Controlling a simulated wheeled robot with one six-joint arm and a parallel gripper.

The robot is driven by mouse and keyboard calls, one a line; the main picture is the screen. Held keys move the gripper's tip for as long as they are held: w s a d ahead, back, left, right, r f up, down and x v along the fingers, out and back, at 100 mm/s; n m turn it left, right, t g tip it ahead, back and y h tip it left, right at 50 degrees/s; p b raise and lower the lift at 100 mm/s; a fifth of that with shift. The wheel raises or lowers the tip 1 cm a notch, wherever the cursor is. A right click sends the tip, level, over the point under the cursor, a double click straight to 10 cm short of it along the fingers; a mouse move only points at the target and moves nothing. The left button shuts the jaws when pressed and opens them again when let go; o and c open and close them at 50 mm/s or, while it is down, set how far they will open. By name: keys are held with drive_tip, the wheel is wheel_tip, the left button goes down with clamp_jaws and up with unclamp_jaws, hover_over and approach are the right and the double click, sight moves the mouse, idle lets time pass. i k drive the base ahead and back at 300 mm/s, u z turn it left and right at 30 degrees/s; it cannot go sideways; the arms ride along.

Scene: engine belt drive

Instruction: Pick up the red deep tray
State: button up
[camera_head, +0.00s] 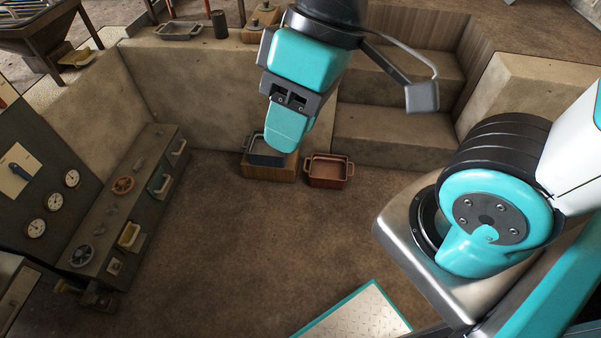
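The red deep tray (328,171) sits on the brown floor at the foot of the concrete steps, right of a small wooden block. It is reddish-brown and rectangular, with a handle at each short end. My gripper (287,138) hangs at the upper middle of the view, left of the red tray and apart from it in the picture. Its teal end overlaps a blue-grey tray (259,152) on the wooden block and hides part of it. I see the gripper nearly from one side, so the gap between its fingers does not show.
The wooden block (270,172) stands against the low concrete wall. Concrete steps (390,140) rise behind the red tray. A control bench (110,205) with gauges and wheels runs along the left. The floor in the middle is clear. Another grey tray (180,31) lies on the wall top.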

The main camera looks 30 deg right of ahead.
sight(326, 171)
drive_tip(key=u, duration=0.1)
drive_tip(key=i, duration=0.8)
drive_tip(key=z, duration=0.55)
drive_tip(key=i, duration=0.45)
drive_tip(key=z, duration=0.35)
